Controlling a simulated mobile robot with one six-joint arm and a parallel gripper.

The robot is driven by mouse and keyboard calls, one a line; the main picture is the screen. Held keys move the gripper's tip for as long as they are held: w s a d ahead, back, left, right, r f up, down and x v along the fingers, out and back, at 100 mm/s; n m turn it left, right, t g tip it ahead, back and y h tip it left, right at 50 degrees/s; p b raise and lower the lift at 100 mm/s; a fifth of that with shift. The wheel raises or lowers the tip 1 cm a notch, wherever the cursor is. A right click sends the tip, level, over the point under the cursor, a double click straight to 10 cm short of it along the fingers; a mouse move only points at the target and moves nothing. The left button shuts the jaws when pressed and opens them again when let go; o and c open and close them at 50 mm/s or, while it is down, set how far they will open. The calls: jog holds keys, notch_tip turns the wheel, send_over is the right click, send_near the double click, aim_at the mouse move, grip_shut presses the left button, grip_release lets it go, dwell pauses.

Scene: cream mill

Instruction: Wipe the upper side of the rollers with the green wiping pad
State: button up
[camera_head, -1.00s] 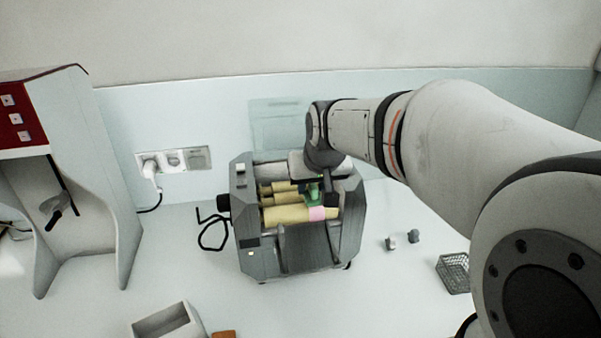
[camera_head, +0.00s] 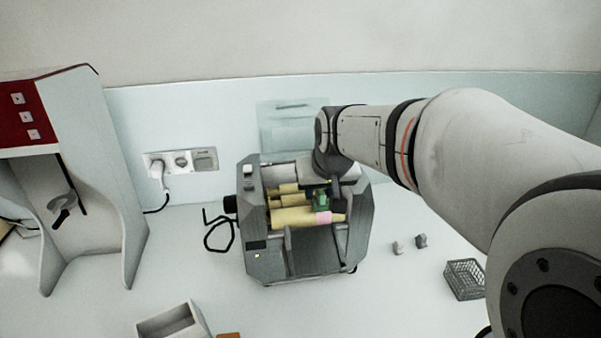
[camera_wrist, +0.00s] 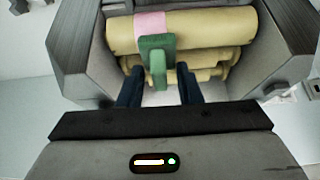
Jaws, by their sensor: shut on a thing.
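The mill (camera_head: 252,235) is a grey machine with several cream-yellow rollers (camera_head: 292,218) lying across its open top. A pink patch (camera_head: 323,218) shows on the front roller, and also in the wrist view (camera_wrist: 150,24). The green wiping pad (camera_wrist: 157,60) is in my gripper (camera_wrist: 160,92), which is shut on it. In the wrist view the pad overlaps the front roller (camera_wrist: 210,32) beside the pink patch. In the head view the pad (camera_head: 320,201) is over the right part of the rollers. I cannot tell whether it touches them. My wrist hides the rollers' back right part.
Two small grey pieces (camera_head: 420,241) and a wire basket (camera_head: 465,279) are right of the mill. An open grey box (camera_head: 172,322) and an orange-brown block (camera_head: 229,335) are at the front left. A red-panelled stand (camera_head: 100,190) is left. A black cable (camera_head: 216,234) lies beside the mill.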

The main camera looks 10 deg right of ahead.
jog(key=shift+f, duration=0.35)
jog(key=shift+w+r, duration=0.1)
jog(key=shift+r, duration=0.05)
jog(key=shift+w, duration=1.2)
jog(key=shift+s+b, duration=0.45)
jog(key=shift+s, duration=0.85)
jog(key=shift+w, duration=1.25)
jog(key=shift+s+f, duration=0.15)
jog(key=shift+f, duration=0.05)
jog(key=shift+s+r, duration=0.1)
jog(key=shift+s, duration=1.1)
